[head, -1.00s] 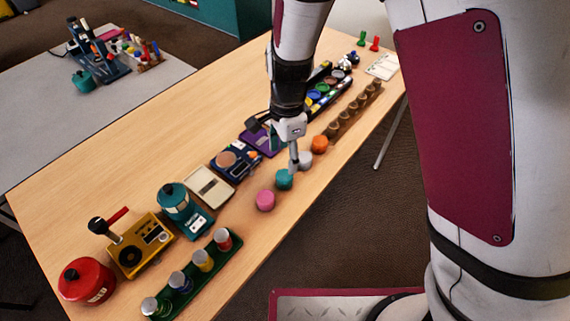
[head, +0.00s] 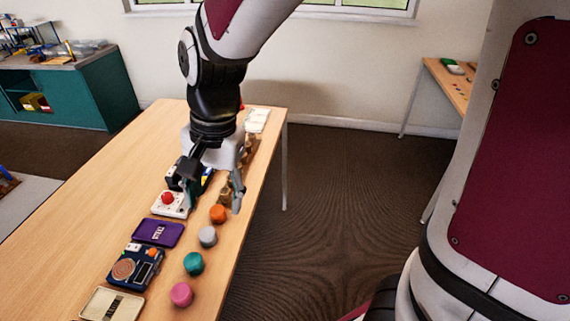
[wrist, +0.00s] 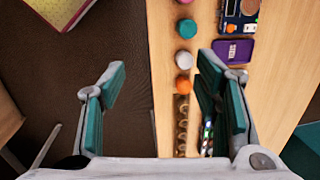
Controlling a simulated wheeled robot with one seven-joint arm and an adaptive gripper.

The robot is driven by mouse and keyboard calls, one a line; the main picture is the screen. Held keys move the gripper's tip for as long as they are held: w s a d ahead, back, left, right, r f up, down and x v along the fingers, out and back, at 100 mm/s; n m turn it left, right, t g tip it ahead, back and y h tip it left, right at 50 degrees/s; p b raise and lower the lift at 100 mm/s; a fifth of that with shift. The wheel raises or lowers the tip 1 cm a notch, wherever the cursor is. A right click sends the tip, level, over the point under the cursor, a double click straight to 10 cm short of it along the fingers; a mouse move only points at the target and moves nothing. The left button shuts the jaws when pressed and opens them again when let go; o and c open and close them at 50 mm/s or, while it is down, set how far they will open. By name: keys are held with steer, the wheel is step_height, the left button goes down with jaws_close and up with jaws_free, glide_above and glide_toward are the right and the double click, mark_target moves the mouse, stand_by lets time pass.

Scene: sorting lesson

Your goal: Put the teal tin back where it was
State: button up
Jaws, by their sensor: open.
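The teal tin (head: 193,263) is a small round tin standing on the wooden table, in a row between the pink tin (head: 181,294) and the grey tin (head: 208,236). In the wrist view, the teal tin (wrist: 187,28) is near the top, beyond the fingertips. My gripper (head: 213,195) is open and empty, raised above the table near the orange tin (head: 218,214). In the wrist view, the spread fingers of my gripper (wrist: 162,82) have nothing between their pads, and the grey tin (wrist: 183,58) and orange tin (wrist: 183,85) lie below, nearer the right finger.
A purple device (head: 158,233), a dark blue device (head: 135,267) and a cream scale (head: 112,304) stand left of the tins. A white box with a red knob (head: 170,202) is beside my gripper. A brown holder (wrist: 182,125) continues the row. Bare floor (head: 330,210) lies right of the table edge.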

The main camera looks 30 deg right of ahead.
steer(key=s+d+r+n+t+h, duration=0.1)
steer(key=s+d+r+n, duration=0.2)
steer(key=s+d, duration=0.3)
steer(key=s+d+r+n+t, duration=0.1)
steer(key=s+d+r+n, duration=0.3)
steer(key=s, duration=0.7)
steer(key=shift+d+r+n+h, duration=0.2)
steer(key=shift+d+n+h, duration=0.2)
steer(key=shift+d+n, duration=0.35)
steer(key=shift+d+r, duration=0.1)
step_height(320, 180, up, 6)
steer(key=t+p, duration=0.1)
steer(key=p, duration=0.4)
steer(key=shift+t, duration=0.4)
steer(key=shift+w+r, duration=0.1)
steer(key=shift+w, duration=0.05)
